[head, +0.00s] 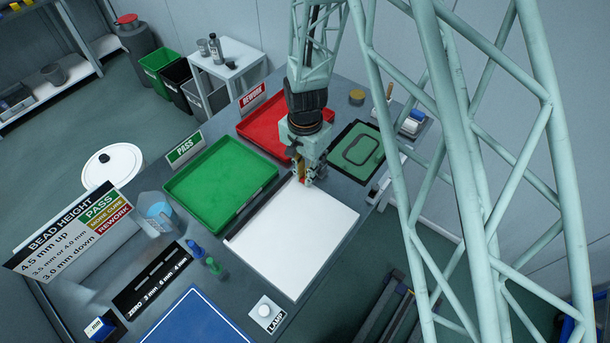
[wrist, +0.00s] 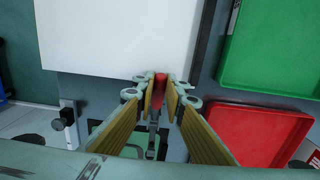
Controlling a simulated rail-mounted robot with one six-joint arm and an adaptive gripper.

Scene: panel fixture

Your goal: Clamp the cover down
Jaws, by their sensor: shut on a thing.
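A flat white panel (head: 290,240), which looks like the cover, lies on the grey bench. It also fills the upper left of the wrist view (wrist: 115,35). My gripper (head: 309,183) is at the panel's far edge, pointing down. In the wrist view my gripper (wrist: 158,92) has its yellow-lined fingers closed on a red grip (wrist: 158,88) with a dark lever below it, probably a clamp handle. The fingers hide most of the clamp, and I cannot tell whether it presses on the panel.
A green tray (head: 220,185) and a red tray (head: 250,128) lie left of and behind the panel. A green plate with a dark ring (head: 358,148) lies behind right. A lamp button (head: 265,311) and small bottles (head: 205,259) stand nearer. The panel's top is clear.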

